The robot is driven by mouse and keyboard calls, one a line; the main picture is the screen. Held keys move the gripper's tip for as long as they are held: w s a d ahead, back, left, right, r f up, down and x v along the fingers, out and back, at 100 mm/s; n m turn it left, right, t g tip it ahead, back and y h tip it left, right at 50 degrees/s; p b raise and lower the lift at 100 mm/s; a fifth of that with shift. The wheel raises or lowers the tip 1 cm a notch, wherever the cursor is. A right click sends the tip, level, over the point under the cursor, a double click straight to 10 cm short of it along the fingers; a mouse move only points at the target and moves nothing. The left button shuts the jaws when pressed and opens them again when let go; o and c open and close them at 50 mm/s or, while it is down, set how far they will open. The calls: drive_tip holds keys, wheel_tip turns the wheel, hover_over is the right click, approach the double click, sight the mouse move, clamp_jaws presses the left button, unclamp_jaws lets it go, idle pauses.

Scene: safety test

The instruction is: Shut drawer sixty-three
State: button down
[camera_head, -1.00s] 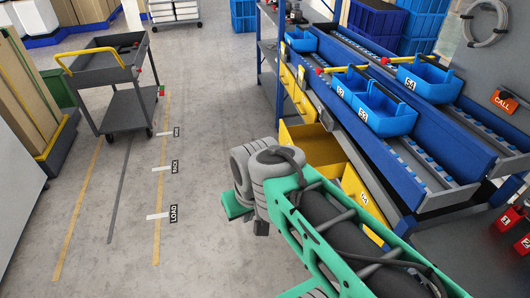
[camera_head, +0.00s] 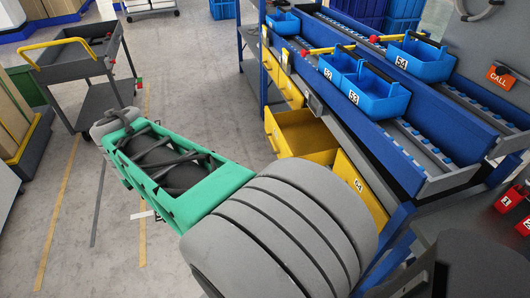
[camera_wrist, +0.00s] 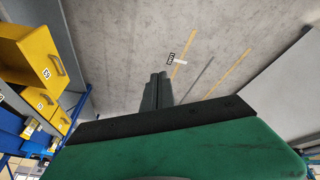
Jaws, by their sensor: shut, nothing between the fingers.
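Drawer sixty-three (camera_head: 274,132) is a yellow drawer that stands open, pulled out of the workbench, with its inside showing in the head view. In the wrist view the pulled-out drawer (camera_wrist: 22,52) is at the upper left, with a handle and a small label that seems to read 63. My gripper (camera_wrist: 158,76) is shut and empty in the middle of the wrist view, over bare floor and well apart from the drawer. In the head view my arm reaches to the left, and I cannot make out the gripper there.
Drawer 64 (camera_head: 357,183) is closed, beside the open drawer. Other closed yellow drawers (camera_head: 291,91) lie beyond it. A grey cart (camera_head: 84,68) with a yellow handle stands at the left. Blue bins (camera_head: 377,97) sit on the sloped rack. The floor between cart and bench is clear.

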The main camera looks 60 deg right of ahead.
drive_tip(key=d+f+m+g+h+b, duration=0.1)
drive_tip(key=d+f+b, duration=0.15)
drive_tip(key=d, duration=0.45)
drive_tip(key=d+f+m+h+b, duration=0.1)
drive_tip(key=d+f+m, duration=0.1)
drive_tip(key=d+f, duration=0.3)
drive_tip(key=m+g+h+b, duration=0.3)
drive_tip(key=m+g+b, duration=0.1)
drive_tip(key=b, duration=0.2)
approach(285, 149)
drive_tip(key=w+a+f+x, duration=0.1)
drive_tip(key=x, duration=0.4)
drive_tip(key=shift+s+d+r+t, duration=0.2)
drive_tip(key=shift+s+d+t, duration=0.1)
drive_tip(key=shift+s+d, duration=0.2)
drive_tip(key=shift+d, duration=0.1)
